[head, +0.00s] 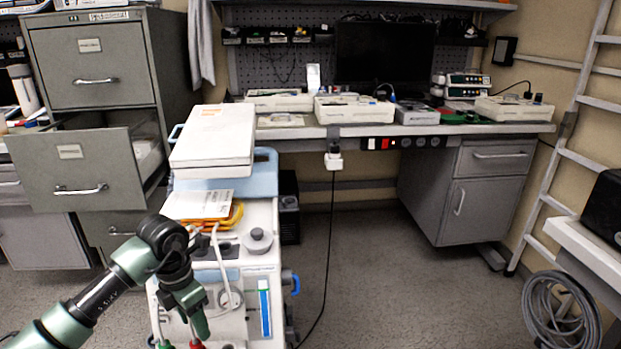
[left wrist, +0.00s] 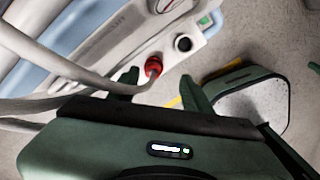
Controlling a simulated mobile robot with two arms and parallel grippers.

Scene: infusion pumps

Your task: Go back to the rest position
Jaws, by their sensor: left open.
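My left gripper (head: 190,302) hangs beside the front left of the white cart (head: 262,262) in the head view. In the left wrist view its two fingers (left wrist: 158,90) are apart, with nothing held between them. A red connector (left wrist: 153,66) on the cart's pale panel lies just beyond the fingertips; I cannot tell whether a finger touches it. A dark round socket (left wrist: 183,43) is beside it. Grey hoses (left wrist: 60,68) run close by on the left. My right gripper is not in view.
An open drawer (head: 75,172) of the grey cabinet juts out behind my left arm. A workbench (head: 450,129) with several devices stands at the back. A black cable (head: 329,240) drops to the floor. A coiled hose (head: 562,312) is at right. The middle floor (head: 400,290) is clear.

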